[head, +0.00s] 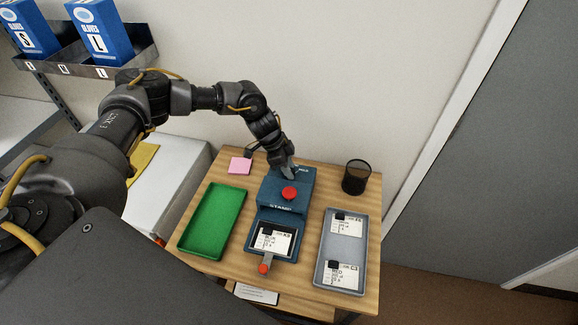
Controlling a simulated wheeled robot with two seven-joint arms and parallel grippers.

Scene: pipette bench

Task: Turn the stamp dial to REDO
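The blue stamp machine (271,205) sits on the wooden table with a red button (289,193) on top. My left gripper (288,174) reaches down to the back of the machine's top, just behind the red button. The dial itself cannot be made out; my gripper covers that spot. Small white lettering (304,170) shows beside the fingers, too small to read surely. I cannot tell whether the fingers are open or shut, or touching the dial. A dark blue card slide (252,250) with a white card in it sticks out in front. My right gripper is not in view.
A green tray (213,220) lies left of the machine, and a grey tray (340,262) with labelled cards lies right. A black mesh cup (356,177) stands at the back right. Pink notes (240,165) lie at the back left. Glove boxes (102,30) stand on a wall shelf.

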